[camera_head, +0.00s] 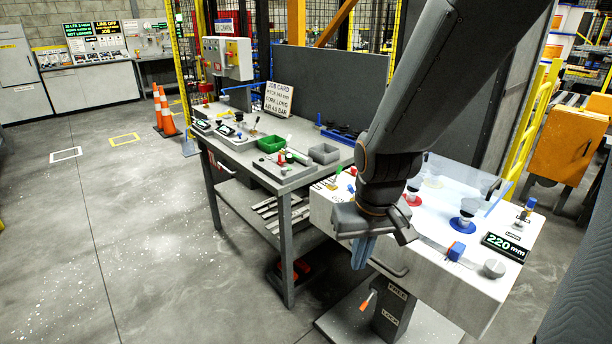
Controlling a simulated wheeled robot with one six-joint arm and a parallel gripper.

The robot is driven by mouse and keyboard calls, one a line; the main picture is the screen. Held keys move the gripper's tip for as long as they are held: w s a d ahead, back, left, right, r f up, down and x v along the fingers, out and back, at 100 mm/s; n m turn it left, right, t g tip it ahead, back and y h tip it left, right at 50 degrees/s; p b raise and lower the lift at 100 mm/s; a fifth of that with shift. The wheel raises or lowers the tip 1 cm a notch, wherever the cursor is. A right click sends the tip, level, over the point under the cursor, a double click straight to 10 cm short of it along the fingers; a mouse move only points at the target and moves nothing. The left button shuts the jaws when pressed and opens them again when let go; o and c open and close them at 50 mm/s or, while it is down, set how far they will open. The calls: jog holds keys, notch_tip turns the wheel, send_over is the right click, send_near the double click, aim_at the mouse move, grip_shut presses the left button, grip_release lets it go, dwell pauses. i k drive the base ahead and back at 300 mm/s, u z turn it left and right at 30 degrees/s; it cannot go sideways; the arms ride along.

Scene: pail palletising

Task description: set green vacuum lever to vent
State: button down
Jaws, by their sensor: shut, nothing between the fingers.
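My gripper (362,254) points down at the front left edge of the white console (440,268), with its fingers shut and empty. It appears apart from the console's controls. A small green part (351,188) shows at the console's back left, left of my arm; it is too small to tell whether it is the green vacuum lever or which way it is set. A green piece (300,158) also shows on the grey fixture plate on the workbench. The word vent is not readable anywhere.
The workbench (233,160) at left holds a green bin (271,144), a grey bin (324,153) and a job card (279,99). The console carries a blue knob (456,251), a grey knob (493,268) and a 220 mm display (505,246). Open floor lies left.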

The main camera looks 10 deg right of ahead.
aim_at(339, 170)
jog(key=z, duration=0.3)
jog(key=k, duration=0.2)
jog(key=u, duration=1.15)
jog(key=i, duration=0.55)
jog(key=z, duration=0.85)
jog(key=i, duration=0.45)
jog(key=z, duration=0.5)
